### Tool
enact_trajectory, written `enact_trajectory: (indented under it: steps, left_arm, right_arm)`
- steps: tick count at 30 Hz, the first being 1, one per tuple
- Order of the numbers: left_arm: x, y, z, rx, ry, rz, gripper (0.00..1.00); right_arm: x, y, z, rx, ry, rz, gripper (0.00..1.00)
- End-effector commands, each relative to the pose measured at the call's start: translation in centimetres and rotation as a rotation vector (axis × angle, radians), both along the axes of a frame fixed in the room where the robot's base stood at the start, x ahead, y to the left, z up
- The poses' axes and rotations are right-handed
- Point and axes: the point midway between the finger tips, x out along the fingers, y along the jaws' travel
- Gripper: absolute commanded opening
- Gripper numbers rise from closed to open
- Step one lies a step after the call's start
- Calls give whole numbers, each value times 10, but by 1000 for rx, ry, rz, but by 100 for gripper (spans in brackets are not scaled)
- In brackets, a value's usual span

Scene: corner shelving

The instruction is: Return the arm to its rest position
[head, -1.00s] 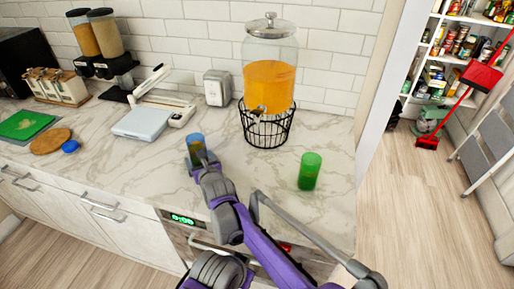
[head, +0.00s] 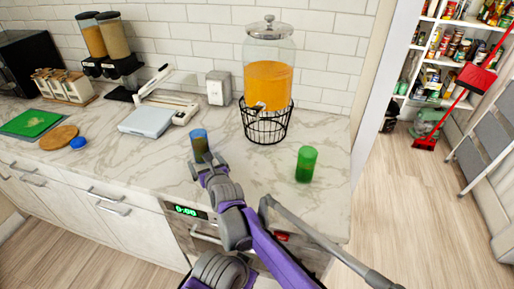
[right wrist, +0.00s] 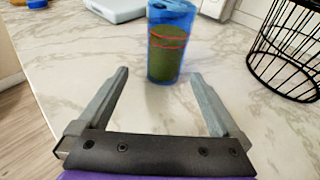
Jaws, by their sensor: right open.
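My right gripper (head: 207,168) is over the marble counter, open and empty. In the right wrist view its two fingers (right wrist: 158,100) are spread wide. A blue cup (head: 199,142) stands upright on the counter just beyond the fingertips; it also shows in the right wrist view (right wrist: 167,45), with dark greenish contents and red lines on it. The gripper appears apart from the cup. My purple and grey right arm reaches up from the bottom of the head view. My left gripper is not in view.
A green cup (head: 306,164) stands on the counter to the right. A drink dispenser with orange liquid (head: 268,86) sits in a black wire stand (head: 267,124) behind. A grey-white slicer-like device (head: 146,121) and a small blue item (head: 78,143) are at left.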

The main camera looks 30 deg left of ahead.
Motion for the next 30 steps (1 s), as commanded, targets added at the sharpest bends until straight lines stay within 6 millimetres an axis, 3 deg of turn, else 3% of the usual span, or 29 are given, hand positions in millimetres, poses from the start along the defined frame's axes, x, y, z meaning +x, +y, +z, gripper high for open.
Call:
enact_trajectory:
  steps: [12,14,16,20,23,26,30]
  left_arm:
    - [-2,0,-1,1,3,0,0]
    - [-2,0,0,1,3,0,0]
    - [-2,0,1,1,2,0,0]
    - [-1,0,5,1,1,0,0]
    - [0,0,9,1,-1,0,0]
    - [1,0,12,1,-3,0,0]
    - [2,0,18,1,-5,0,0]
  right_arm:
    - [6,-9,5,-4,-2,-6,100]
    - [9,-16,7,-22,-18,-6,100]
    - [17,-35,11,-76,-59,-4,100]
    - [39,-107,22,-290,-209,23,100]
    - [48,-184,30,-524,-350,76,100]
    - [46,-261,35,-764,-478,161,100]
    - [23,-367,35,-1095,-625,334,100]
